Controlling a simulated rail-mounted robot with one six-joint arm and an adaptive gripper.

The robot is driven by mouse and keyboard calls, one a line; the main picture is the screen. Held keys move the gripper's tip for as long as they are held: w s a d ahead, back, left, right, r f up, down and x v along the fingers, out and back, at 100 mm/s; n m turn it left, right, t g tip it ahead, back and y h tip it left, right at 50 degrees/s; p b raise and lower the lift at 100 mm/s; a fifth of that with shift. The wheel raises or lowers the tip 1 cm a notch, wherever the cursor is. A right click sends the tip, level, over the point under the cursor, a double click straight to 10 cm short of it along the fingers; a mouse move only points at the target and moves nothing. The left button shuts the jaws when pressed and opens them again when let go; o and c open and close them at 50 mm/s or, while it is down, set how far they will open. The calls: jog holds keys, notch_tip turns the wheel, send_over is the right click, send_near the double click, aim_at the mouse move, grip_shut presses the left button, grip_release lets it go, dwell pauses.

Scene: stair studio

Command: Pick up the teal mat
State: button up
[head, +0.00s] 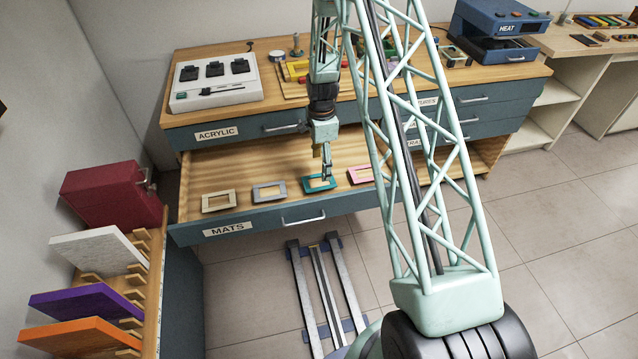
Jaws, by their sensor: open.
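The teal mat (311,189) is a small rectangular frame lying flat in the open drawer labelled MATS (262,222), near its front edge. My gripper (326,173) points down at the teal mat, with its fingertips over or close to the mat's right part. The jaws are open and nothing hangs from them. Whether a finger touches the mat or reaches into its opening is too small to tell. My arm's lattice link hides part of the drawer's right side.
A cream mat (219,208) and a grey mat (285,190) lie left of the teal one, and a pink mat (353,175) lies close on its right. The cabinet top (285,103) overhangs the drawer's back. Coloured panels (92,252) stand in a rack at left.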

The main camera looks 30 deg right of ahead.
aim_at(320, 182)
jog(key=shift+f, duration=1.15)
jog(key=shift+w+f+b, duration=0.2)
jog(key=shift+f+b, duration=0.3)
jog(key=shift+f, duration=2.1)
jog(key=shift+f+b, duration=0.25)
jog(key=shift+b, duration=0.05)
jog(key=shift+c, duration=0.2)
jog(key=c, duration=0.7)
